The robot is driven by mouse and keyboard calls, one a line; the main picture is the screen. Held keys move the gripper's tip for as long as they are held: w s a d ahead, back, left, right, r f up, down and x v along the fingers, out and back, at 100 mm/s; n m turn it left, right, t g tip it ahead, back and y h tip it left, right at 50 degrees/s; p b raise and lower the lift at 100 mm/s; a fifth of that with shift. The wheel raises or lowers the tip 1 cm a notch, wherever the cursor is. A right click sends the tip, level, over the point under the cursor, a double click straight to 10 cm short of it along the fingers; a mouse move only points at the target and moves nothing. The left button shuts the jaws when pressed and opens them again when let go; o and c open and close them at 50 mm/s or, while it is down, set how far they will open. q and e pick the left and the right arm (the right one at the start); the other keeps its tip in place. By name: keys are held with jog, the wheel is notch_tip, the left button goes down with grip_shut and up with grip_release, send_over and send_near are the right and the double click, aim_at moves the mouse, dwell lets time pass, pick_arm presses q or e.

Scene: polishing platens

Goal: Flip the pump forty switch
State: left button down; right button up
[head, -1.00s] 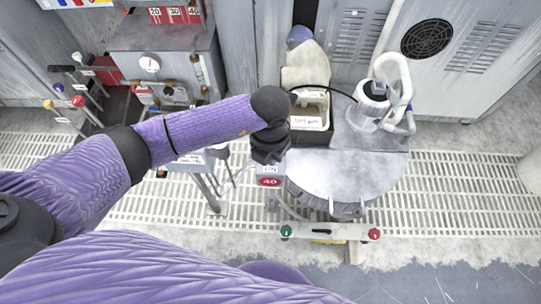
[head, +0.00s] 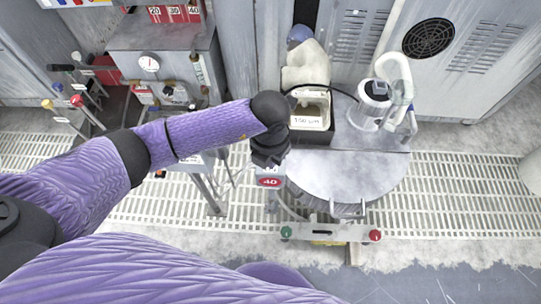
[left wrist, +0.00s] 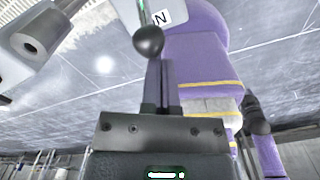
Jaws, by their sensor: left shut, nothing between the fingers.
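The pump forty switch box (head: 269,182) carries a red label reading 40 and stands at the left edge of the round grey platen. In the left wrist view its lever shows as a thin metal rod with a black ball knob (left wrist: 148,42), beside a white plate (left wrist: 165,16) with the letter N. My left gripper (head: 268,160) is right above the box in the head view and hides the lever there. In the left wrist view the shut, empty fingers (left wrist: 160,68) end close to the knob; I cannot tell whether they touch it. My right gripper is out of view.
The platen (head: 345,180) is bare. A white tray (head: 310,121) and a clear canister (head: 372,105) stand behind it. A bar with green and red buttons (head: 331,233) is in front. Several coloured-knob levers (head: 76,101) and a panel labelled 20, 30, 40 (head: 175,13) are at left.

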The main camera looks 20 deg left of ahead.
pick_arm(q)
jog(key=shift+f, duration=0.35)
jog(key=shift+f+b, duration=0.5)
jog(key=shift+b, duration=0.05)
notch_tip(320, 180, up, 7)
jog(key=p, duration=0.6)
dwell(0.4)
